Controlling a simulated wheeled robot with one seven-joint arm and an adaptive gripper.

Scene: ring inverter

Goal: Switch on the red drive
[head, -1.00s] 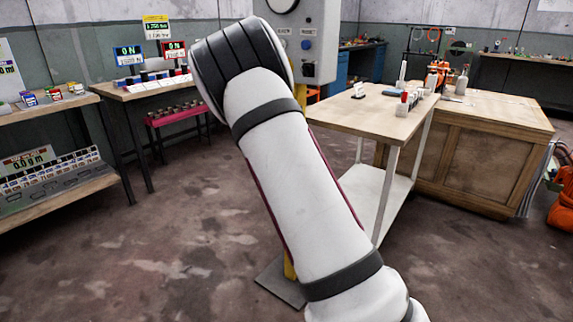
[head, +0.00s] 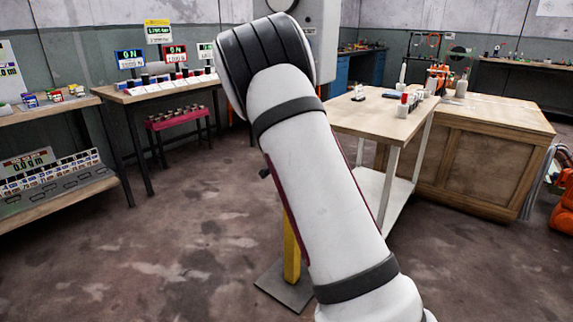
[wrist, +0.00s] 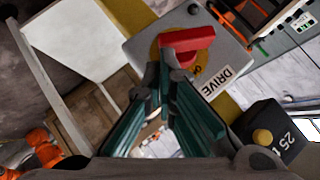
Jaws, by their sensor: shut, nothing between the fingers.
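The red drive switch (wrist: 188,42) is a red handle on a yellow disc, on the face of a grey box (wrist: 135,45) with a DRIVE label (wrist: 221,82) in the wrist view. My gripper (wrist: 168,72) is shut and empty. Its fingertips are at the lower left side of the red handle and overlap the disc. I cannot tell whether they touch the handle. In the head view my arm covers the switch and my gripper.
A yellow post (head: 291,250) stands on a floor plate behind my arm. A wooden-topped table (head: 385,112) is to its right. A bench with displays (head: 160,92) is at the left. A black weight-like block (wrist: 272,130) is at lower right in the wrist view. Open floor lies left.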

